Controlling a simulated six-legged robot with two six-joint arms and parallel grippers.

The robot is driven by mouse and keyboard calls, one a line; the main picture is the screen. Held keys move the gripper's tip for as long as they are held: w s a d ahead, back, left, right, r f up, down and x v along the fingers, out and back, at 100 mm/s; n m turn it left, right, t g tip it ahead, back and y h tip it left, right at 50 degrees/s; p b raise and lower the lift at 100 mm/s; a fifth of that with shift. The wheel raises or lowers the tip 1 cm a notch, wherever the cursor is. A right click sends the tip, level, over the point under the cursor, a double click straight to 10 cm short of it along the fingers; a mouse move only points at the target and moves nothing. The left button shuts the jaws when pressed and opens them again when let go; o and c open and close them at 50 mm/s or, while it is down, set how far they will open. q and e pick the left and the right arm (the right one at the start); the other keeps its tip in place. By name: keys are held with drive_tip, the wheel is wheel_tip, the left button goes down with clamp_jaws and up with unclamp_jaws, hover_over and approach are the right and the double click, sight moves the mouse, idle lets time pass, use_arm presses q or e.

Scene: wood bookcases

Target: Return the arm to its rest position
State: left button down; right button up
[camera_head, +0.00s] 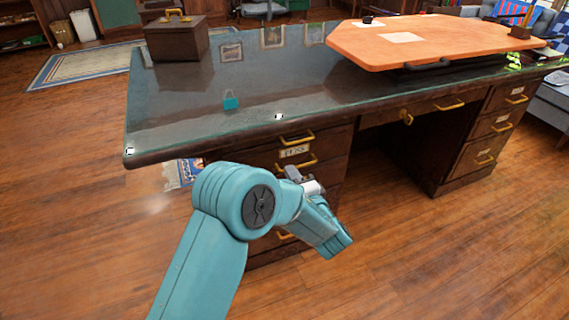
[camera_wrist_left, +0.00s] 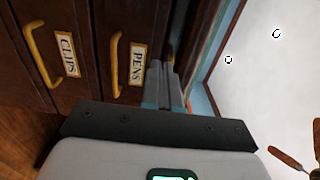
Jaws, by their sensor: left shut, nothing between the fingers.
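My left arm (camera_head: 225,230) is teal and enters the head view from the bottom left, bent in front of the desk's drawers. My left gripper (camera_head: 294,175) shows only in part there, as a small grey piece beyond the bent arm and close to the drawer fronts. In the left wrist view its grey fingers (camera_wrist_left: 163,75) are together, with nothing held between them. They point toward the drawer front labelled PENS (camera_wrist_left: 138,63); whether they touch it I cannot tell. My right gripper is in neither view.
The dark desk (camera_head: 190,120) spans the space ahead. Yellow drawer handles (camera_head: 297,138) stick out near my arm. Wooden floor (camera_head: 85,230) is clear at left.

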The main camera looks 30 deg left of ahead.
use_arm(q)
drive_tip(key=shift+v, duration=1.65)
drive_tip(key=s+a+f+g+h, duration=0.1)
drive_tip(key=s+f+g+h, duration=0.2)
drive_tip(key=s+f+g, duration=0.5)
drive_tip(key=s+a+f+g+h, duration=0.1)
drive_tip(key=s+f+g+h, duration=0.1)
drive_tip(key=s+f, duration=0.75)
drive_tip(key=s+d+f+n+g+h, duration=0.1)
drive_tip(key=s+d+f+n+h, duration=0.9)
drive_tip(key=s+d+h, duration=0.25)
wheel_tip(320, 180, up, 25)
drive_tip(key=w+p, duration=0.1)
drive_tip(key=p, duration=2.4)
drive_tip(key=shift+d+p, duration=0.3)
drive_tip(key=shift+d, duration=0.1)
